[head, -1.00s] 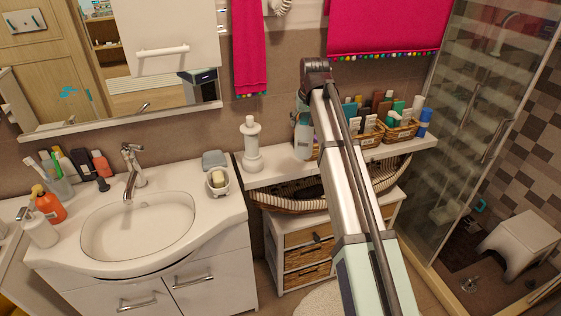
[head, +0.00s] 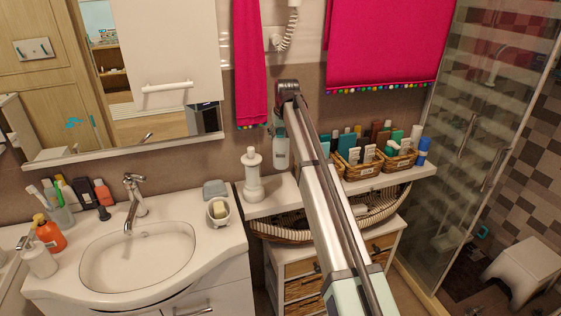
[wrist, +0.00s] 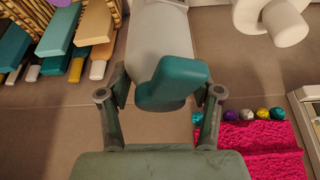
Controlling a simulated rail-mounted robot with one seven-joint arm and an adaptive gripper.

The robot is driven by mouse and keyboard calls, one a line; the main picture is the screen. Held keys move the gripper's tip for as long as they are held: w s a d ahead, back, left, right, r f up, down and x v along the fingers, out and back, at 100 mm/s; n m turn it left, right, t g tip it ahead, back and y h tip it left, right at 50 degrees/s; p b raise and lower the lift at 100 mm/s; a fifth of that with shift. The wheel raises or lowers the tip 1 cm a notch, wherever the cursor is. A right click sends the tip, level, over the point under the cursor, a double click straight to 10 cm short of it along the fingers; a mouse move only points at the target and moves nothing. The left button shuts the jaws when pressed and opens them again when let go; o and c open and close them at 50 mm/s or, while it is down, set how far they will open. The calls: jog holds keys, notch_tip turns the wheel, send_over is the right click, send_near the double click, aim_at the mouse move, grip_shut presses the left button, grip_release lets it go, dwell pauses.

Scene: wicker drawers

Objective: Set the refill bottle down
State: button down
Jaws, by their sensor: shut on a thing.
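The refill bottle (head: 281,152) is pale grey and hangs upright in my gripper, above the white wall shelf (head: 264,209). In the wrist view its grey body (wrist: 160,40) and teal top (wrist: 172,82) lie between the fingers of my gripper (wrist: 160,93), which is shut on it. In the head view my arm hides part of the bottle's right side and the fingers are hard to make out. The bottle's base appears clear of the shelf, right of a white dispenser.
The tall white dispenser (head: 252,176) stands on the shelf's left part. Wicker baskets (head: 362,170) with several bottles fill the right part. Bare shelf shows between them, partly behind my arm. A pink towel (head: 248,70) hangs above.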

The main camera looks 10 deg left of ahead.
aim_at(283, 144)
notch_tip(283, 144, down, 12)
jog(key=p, duration=0.3)
jog(key=shift+r, duration=0.1)
jog(key=shift+c, duration=1.1)
grip_release()
jog(key=b+v, duration=0.3)
jog(key=v, duration=0.9)
jog(key=shift+w, duration=0.1)
